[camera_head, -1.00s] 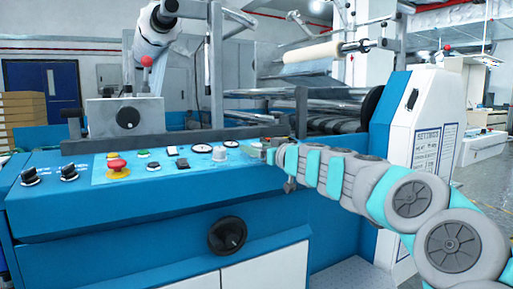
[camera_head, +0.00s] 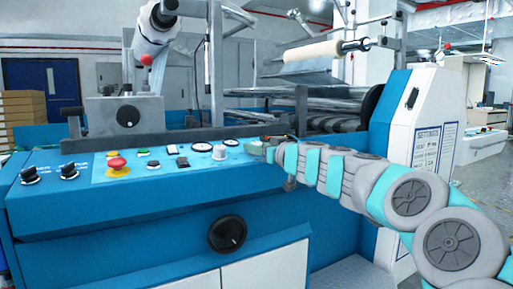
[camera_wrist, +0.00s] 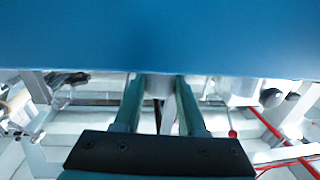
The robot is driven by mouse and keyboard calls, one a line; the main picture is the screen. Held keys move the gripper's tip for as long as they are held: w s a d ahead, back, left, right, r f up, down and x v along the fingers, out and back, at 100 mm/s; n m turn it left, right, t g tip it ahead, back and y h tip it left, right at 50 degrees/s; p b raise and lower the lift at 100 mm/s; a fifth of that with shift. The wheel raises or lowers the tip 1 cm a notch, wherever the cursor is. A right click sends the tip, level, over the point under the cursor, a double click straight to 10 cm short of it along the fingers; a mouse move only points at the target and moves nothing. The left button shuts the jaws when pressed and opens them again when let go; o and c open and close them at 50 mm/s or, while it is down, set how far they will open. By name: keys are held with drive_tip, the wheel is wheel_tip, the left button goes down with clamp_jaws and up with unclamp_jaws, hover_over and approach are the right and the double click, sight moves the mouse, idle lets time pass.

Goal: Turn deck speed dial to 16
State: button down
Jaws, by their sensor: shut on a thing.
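My gripper (camera_head: 268,151) is at the right end of the sloped blue control panel. In the wrist view its two green fingers (camera_wrist: 158,98) are shut on a short grey round dial (camera_wrist: 158,86), one finger on each side. In the head view the held dial is hidden by my gripper. Its scale, pointer and numbers cannot be read in either view. A pale knob (camera_head: 219,153) stands on the panel just left of my gripper, apart from it.
The blue panel (camera_head: 140,200) also carries a red emergency button (camera_head: 117,163), round gauges (camera_head: 201,147) and two black knobs (camera_head: 68,171) at the left. A black handwheel (camera_head: 227,235) sticks out below. A white cabinet (camera_head: 425,125) stands to the right, behind my arm.

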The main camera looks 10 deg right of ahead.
drive_tip(key=shift+a+f+h+b, duration=0.1)
drive_tip(key=shift+a+h+b, duration=0.05)
drive_tip(key=shift+h+b, duration=0.2)
drive_tip(key=shift+f+m+t+h+b, duration=0.15)
drive_tip(key=shift+m+t+h+b, duration=0.25)
drive_tip(key=shift+m+h+b, duration=0.3)
drive_tip(key=shift+m+h, duration=0.9)
drive_tip(key=shift+h, duration=0.05)
drive_tip(key=shift+r+m+t+h+p, duration=0.4)
drive_tip(key=shift+m+h, duration=0.1)
drive_tip(key=shift+h, duration=0.3)
drive_tip(key=m+h+p, duration=0.3)
drive_tip(key=h+p, duration=0.1)
drive_tip(key=shift+r, duration=0.15)
drive_tip(key=m+h+p, duration=0.1)
drive_tip(key=m+g+h+p, duration=0.1)
drive_tip(key=h, duration=0.1)
drive_tip(key=shift+a+f+m, duration=0.1)
drive_tip(key=shift+f+m, duration=0.1)
drive_tip(key=shift+m, duration=0.2)
drive_tip(key=shift+f+m+g+h+p, duration=0.15)
drive_tip(key=shift+m+g+h+p, duration=0.15)
drive_tip(key=shift+m+g+h, duration=0.95)
drive_tip(key=shift+m+h, duration=0.25)
drive_tip(key=shift+h, duration=0.2)
